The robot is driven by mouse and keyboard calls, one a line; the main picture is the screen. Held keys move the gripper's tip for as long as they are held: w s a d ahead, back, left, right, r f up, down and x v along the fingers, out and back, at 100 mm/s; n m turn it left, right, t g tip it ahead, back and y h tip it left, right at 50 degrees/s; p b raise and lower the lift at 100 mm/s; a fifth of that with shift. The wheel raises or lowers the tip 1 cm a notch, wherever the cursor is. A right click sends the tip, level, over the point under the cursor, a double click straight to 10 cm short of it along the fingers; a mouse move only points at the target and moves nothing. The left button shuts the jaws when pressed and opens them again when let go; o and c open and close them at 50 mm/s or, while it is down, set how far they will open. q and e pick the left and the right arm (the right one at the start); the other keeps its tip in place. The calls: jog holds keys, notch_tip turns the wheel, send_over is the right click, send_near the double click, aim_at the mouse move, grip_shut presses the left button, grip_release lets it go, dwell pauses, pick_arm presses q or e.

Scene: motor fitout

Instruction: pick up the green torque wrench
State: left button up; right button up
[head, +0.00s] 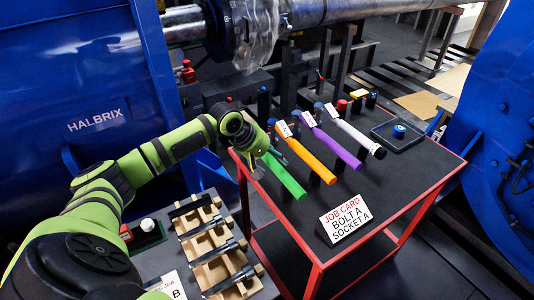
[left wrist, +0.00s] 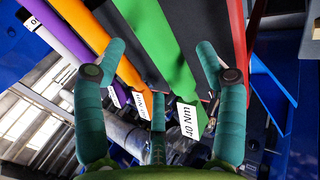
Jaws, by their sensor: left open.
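The green torque wrench (head: 285,177) lies on the dark top of the red-framed cart, at the left end of a row of wrenches. Its head end is hidden behind my left gripper in the head view. My left gripper (head: 257,158) is over that end, just left of the green handle. In the left wrist view the green wrench (left wrist: 163,42) runs between the spread fingers of my open left gripper (left wrist: 160,58), with a "40 Nm" tag (left wrist: 187,118) at its far end. Nothing is held. I cannot tell whether any finger touches it. My right gripper is not in view.
An orange wrench (head: 310,160) lies close beside the green one, then a purple wrench (head: 337,147) and a white wrench (head: 358,136). A job card (head: 345,217) stands at the cart's front. A wooden rack (head: 212,245) of dark tools is at the lower left.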

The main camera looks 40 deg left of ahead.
aim_at(275, 162)
pick_arm(q)
jog(key=x, duration=0.4)
jog(key=shift+d, duration=0.2)
jog(key=shift+s, duration=0.2)
grip_shut()
jog(key=shift+w+r, duration=0.1)
jog(key=shift+r, duration=0.05)
jog(key=shift+r, duration=0.15)
